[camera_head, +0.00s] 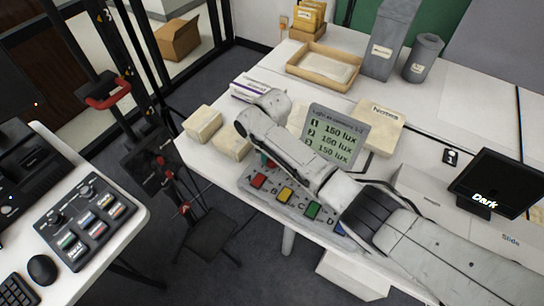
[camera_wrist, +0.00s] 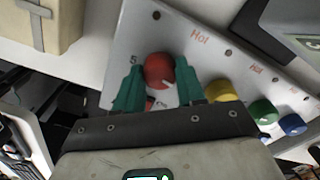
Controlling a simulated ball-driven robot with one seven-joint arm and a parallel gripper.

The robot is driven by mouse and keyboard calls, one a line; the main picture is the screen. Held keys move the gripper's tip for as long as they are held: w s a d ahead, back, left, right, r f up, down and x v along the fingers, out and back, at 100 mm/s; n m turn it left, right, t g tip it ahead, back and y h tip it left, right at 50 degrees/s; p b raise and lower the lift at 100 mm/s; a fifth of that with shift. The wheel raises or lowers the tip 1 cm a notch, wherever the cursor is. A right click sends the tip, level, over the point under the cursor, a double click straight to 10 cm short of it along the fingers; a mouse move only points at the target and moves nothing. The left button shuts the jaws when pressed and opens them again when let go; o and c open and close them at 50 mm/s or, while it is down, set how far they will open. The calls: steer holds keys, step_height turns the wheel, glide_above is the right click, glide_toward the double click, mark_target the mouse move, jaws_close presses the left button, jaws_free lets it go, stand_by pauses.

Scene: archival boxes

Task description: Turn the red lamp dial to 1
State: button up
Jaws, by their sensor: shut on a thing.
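In the wrist view the round red dial (camera_wrist: 158,69) stands on a light grey panel (camera_wrist: 125,55), with a pale mark near its lower right edge. My gripper (camera_wrist: 158,78) is shut on the dial, with one green finger at each side. A small dark character shows left of the dial; the scale figures are mostly hidden or too small to read. In the head view the panel (camera_head: 240,184) lies near the table's front edge, and my arm hides most of the dial.
Yellow (camera_wrist: 221,91), green (camera_wrist: 263,111) and blue (camera_wrist: 292,124) dials stand beside the red one. A sign (camera_head: 337,136) with lux figures stands behind the panel. Pale boxes (camera_head: 203,123) are at the left. A small screen (camera_head: 497,182) at the right reads "Dark".

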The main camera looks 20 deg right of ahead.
steer(key=shift+r, duration=0.1)
stand_by(0.3)
steer(key=o, duration=1)
steer(key=shift+o, duration=0.2)
step_height(320, 180, up, 11)
steer(key=shift+f, duration=0.2)
